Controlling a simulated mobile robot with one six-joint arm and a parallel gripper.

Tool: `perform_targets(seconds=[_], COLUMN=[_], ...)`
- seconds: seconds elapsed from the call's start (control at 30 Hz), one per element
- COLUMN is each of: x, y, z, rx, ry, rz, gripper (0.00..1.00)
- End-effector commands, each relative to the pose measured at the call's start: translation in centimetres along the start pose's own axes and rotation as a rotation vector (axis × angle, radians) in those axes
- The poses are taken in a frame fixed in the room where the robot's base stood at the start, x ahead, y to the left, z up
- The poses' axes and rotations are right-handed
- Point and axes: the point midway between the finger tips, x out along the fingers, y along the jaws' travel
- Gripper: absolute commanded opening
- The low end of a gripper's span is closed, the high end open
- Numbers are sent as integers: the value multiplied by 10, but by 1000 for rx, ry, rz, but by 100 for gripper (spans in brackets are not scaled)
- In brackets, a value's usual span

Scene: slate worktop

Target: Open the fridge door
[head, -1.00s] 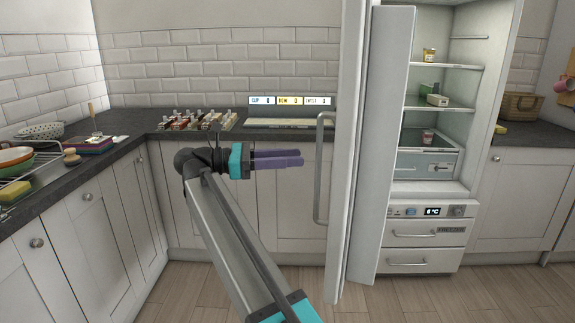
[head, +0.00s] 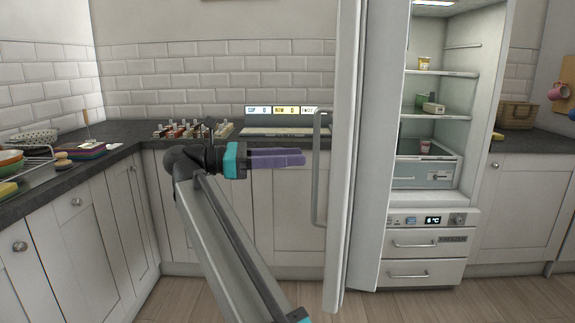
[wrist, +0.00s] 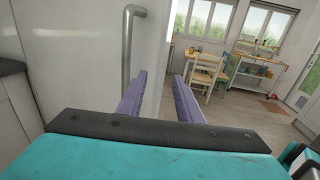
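The fridge door (head: 344,150) stands wide open in the head view, swung toward me and seen nearly edge-on. Its long grey handle (head: 317,168) is on the left face. The lit fridge interior (head: 435,110) shows to the right of the door. My gripper (head: 304,158) is left of the handle, pointing toward it, with purple fingers. The handle (wrist: 128,45) shows beyond the left finger, not between the fingers.
The fridge shelves (head: 441,109) hold small items, and freezer drawers (head: 422,245) are below. A dark worktop (head: 130,140) carries spice jars, a keyboard-like board and dishes. In the wrist view, a table and chairs (wrist: 205,75) stand across open floor.

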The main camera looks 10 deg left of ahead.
Motion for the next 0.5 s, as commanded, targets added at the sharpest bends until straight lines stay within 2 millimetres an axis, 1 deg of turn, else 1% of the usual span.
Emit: perform_targets(seconds=[0.03, 0.5], x=[0, 2], y=[-3, -22], z=[-3, 0], rx=[1, 1], ry=[0, 0], rz=[0, 0], gripper=[33, 33])
